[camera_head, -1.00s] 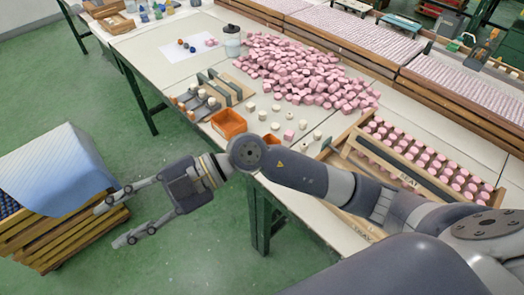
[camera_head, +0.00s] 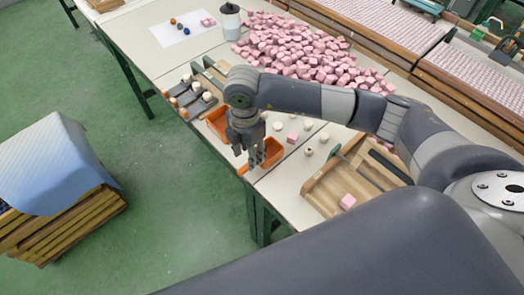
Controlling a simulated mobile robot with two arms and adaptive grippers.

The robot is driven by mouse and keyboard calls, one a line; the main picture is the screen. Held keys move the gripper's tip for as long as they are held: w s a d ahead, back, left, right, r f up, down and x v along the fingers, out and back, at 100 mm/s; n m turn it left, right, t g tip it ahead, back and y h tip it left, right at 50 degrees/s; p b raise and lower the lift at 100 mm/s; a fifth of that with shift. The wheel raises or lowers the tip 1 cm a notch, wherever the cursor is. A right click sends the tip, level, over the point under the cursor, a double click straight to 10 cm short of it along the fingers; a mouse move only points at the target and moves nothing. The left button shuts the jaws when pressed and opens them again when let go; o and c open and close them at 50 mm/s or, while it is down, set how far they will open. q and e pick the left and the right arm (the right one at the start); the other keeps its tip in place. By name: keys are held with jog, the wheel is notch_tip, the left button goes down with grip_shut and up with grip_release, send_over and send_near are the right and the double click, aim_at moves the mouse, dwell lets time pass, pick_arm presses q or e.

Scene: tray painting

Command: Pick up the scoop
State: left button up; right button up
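I cannot make out a scoop for certain. An orange open container (camera_head: 216,121) sits on the light table near its front edge. More orange (camera_head: 270,152) shows to the right of my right gripper; the gripper hides whether it is the same piece. My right gripper (camera_head: 249,158) points down over or beside this orange part. Its fingers look apart, with nothing seen between them. I cannot tell whether they touch the orange. My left gripper is out of view.
Pink blocks (camera_head: 300,50) are heaped behind. A wooden tray (camera_head: 318,190) with a pink block (camera_head: 348,201) is at right. A grey rack (camera_head: 172,101), a jar (camera_head: 229,22) and small pale blocks (camera_head: 308,124) stand nearby.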

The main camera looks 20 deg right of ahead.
jog(key=shift+d+f, duration=0.2)
jog(key=shift+f, duration=1.05)
notch_tip(320, 180, down, 4)
jog(key=shift+w+f+p, duration=0.1)
jog(key=shift+f+p, duration=0.05)
jog(key=shift+p, duration=0.7)
jog(key=shift+w+f, duration=0.1)
jog(key=shift+f, duration=0.05)
jog(key=c, duration=0.8)
grip_shut()
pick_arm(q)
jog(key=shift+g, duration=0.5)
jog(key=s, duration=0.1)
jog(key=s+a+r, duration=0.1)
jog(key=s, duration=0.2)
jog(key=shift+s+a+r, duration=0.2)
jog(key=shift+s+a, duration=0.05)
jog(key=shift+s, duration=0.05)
